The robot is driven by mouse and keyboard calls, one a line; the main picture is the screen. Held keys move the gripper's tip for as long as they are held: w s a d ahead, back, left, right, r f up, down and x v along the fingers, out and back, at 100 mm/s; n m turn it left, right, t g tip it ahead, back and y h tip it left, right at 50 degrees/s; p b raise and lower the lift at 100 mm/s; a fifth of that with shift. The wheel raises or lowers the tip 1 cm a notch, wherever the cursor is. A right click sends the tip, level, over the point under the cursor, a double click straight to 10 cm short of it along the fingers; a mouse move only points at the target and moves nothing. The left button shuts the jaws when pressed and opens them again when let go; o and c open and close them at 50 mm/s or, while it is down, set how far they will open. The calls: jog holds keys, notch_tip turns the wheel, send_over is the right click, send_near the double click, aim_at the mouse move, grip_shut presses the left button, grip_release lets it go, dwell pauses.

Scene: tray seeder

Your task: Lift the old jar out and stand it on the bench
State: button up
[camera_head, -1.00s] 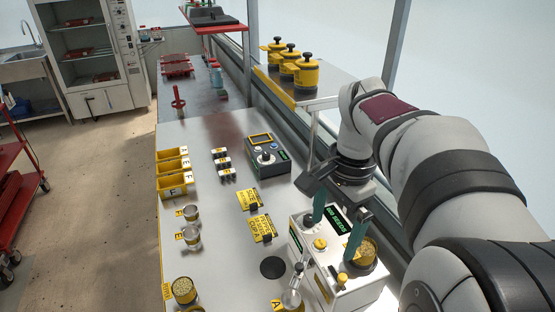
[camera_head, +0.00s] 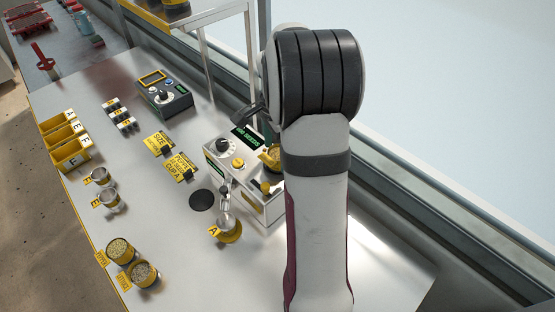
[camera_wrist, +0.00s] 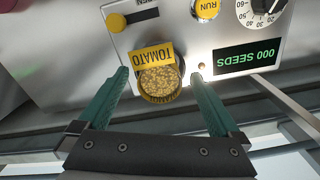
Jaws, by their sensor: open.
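The old jar (camera_wrist: 158,88) is a round container of pale yellow seeds with a yellow TOMATO label (camera_wrist: 153,55). In the wrist view it sits at the edge of the white seeder (camera_wrist: 225,28). In the head view only a part of the jar (camera_head: 269,156) shows beside my arm, on the seeder (camera_head: 222,158). My gripper (camera_wrist: 158,78) is open, its two green fingers on either side of the jar, with gaps visible. In the head view my arm hides most of the gripper. The bench (camera_head: 165,225) is bare metal in front of the seeder.
Two seed-filled jars (camera_head: 120,250) (camera_head: 143,274) stand at the front left of the bench. Cup A (camera_head: 228,226) and a dark round pad (camera_head: 202,200) are near the seeder. Yellow bins (camera_head: 70,153) and a control box (camera_head: 163,96) stand farther back. The right front bench is clear.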

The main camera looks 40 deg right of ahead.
jog(key=shift+f, duration=0.95)
jog(key=c, duration=1.5)
